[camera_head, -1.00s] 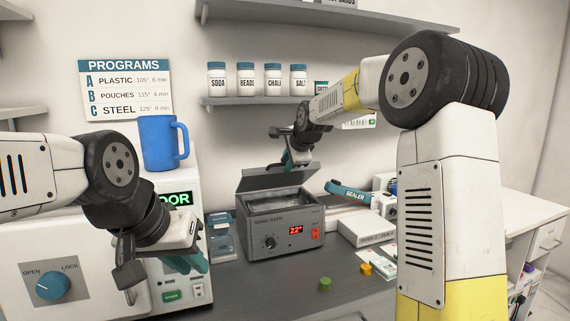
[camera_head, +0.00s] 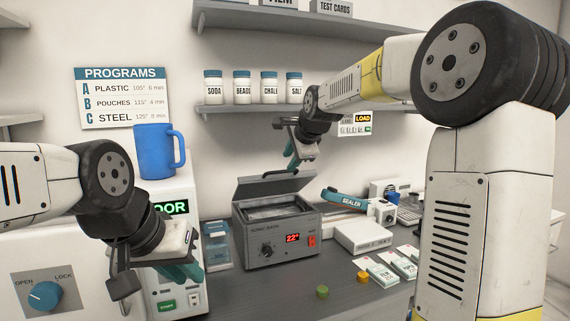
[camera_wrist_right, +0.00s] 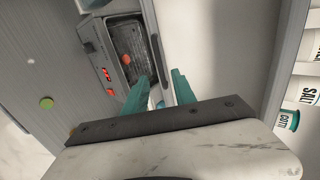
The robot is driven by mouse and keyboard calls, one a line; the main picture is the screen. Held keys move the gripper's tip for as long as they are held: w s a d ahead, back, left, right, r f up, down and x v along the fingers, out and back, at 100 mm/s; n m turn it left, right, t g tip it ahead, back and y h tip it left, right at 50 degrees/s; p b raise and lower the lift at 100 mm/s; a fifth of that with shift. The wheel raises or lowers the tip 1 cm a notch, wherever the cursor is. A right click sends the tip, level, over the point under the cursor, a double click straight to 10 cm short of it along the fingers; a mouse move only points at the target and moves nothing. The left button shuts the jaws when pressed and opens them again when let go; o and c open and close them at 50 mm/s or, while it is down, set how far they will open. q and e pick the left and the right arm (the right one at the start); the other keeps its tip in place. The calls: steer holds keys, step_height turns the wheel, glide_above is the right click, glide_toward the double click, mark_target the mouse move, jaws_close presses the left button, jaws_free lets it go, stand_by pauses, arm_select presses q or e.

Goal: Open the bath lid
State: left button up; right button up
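The grey sonic bath (camera_head: 276,246) stands on the counter, its display reading 22. Its lid (camera_head: 272,186) is raised and tilted back, so the tank (camera_head: 275,212) shows open. My right gripper (camera_head: 293,163) is just above the lid's upper edge. In the right wrist view its teal fingers (camera_wrist_right: 160,90) are apart with nothing between them. The bath (camera_wrist_right: 98,55) and a dark bar (camera_wrist_right: 158,62) at the lid's edge show beyond the fingers. My left gripper (camera_head: 185,270) hangs low in front of the steriliser, away from the bath; its finger gap is unclear.
A blue mug (camera_head: 155,150) stands on the white steriliser (camera_head: 165,215) at left. A sealer (camera_head: 345,198) and a white box (camera_head: 362,236) are right of the bath. Green (camera_head: 322,291) and orange (camera_head: 363,277) pieces lie in front. A shelf of jars (camera_head: 250,108) is above.

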steer(key=shift+d+f, duration=0.1)
steer(key=shift+f, duration=0.25)
steer(key=c, duration=0.5)
steer(key=f+n, duration=0.2)
steer(key=f, duration=0.1)
steer(key=w+d+f+n+t, duration=0.1)
steer(key=f+n, duration=0.1)
steer(key=f, duration=0.1)
steer(key=w+d+f+n+t, duration=0.1)
steer(key=f+n, duration=0.1)
steer(key=f, duration=0.1)
steer(key=shift+w+f, duration=0.15)
jaws_close()
steer(key=a+f+t+y, duration=0.1)
steer(key=f, duration=0.1)
steer(key=w+a+f+n+t+y, duration=0.1)
steer(key=a+f+y, duration=0.1)
steer(key=f, duration=0.1)
steer(key=w+a+f+n+t+y, duration=0.1)
steer(key=f, duration=0.1)
steer(key=shift+w+a+f+t+y, duration=0.2)
steer(key=shift+w+a+t+y, duration=0.05)
steer(key=shift+t+y, duration=0.15)
steer(key=s+d+m+t, duration=0.5)
steer(key=s+m+t, duration=0.3)
steer(key=s+t, duration=0.2)
steer(key=x, duration=1.3)
steer(key=shift+w+a, duration=0.2)
steer(key=shift+a, duration=0.1)
